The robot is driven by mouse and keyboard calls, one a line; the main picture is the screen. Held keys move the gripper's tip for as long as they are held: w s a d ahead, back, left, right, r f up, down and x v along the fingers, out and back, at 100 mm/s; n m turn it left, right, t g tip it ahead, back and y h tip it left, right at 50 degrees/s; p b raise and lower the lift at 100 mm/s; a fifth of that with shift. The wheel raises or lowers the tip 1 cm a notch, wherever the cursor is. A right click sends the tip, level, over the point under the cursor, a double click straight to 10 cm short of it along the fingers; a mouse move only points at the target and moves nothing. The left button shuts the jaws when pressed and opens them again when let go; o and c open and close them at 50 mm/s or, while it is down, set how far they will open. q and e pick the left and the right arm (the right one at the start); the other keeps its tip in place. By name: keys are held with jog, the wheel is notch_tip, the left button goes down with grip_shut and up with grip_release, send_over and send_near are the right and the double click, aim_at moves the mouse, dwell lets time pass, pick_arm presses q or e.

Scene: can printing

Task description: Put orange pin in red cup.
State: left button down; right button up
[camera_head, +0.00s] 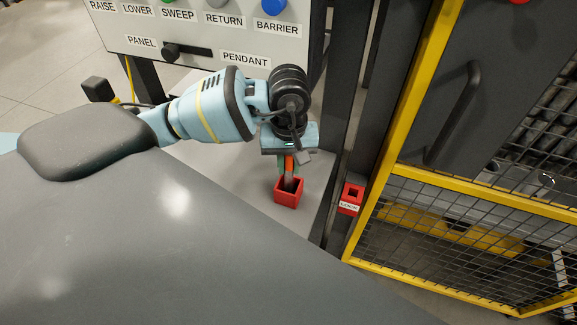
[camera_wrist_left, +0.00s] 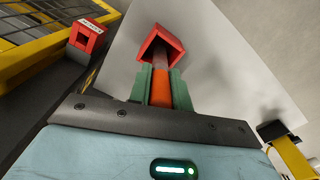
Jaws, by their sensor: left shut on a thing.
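The red cup (camera_head: 288,194) is a square, open-topped box on a light grey surface; it also shows in the wrist view (camera_wrist_left: 174,44). The orange pin (camera_head: 289,163) has an orange upper part and a grey shaft. My left gripper (camera_head: 289,166) is shut on the pin, its green fingers on either side of the orange part (camera_wrist_left: 162,90) in the wrist view. The pin points down at the cup, and its shaft end lies over or inside the opening; how deep I cannot tell. My right gripper is not in view.
A second red square holder with a white label (camera_head: 351,198) is mounted on a dark post to the right of the cup. A yellow-framed mesh fence (camera_head: 450,235) stands further right. A panel with labelled buttons (camera_head: 215,28) is behind my left arm.

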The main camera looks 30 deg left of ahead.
pick_arm(q)
jog(key=shift+f, duration=0.7)
jog(key=shift+f, duration=0.1)
jog(key=shift+f, duration=0.15)
jog(key=c, duration=1.3)
grip_release()
notch_tip(320, 180, up, 12)
jog(key=shift+r, duration=0.25)
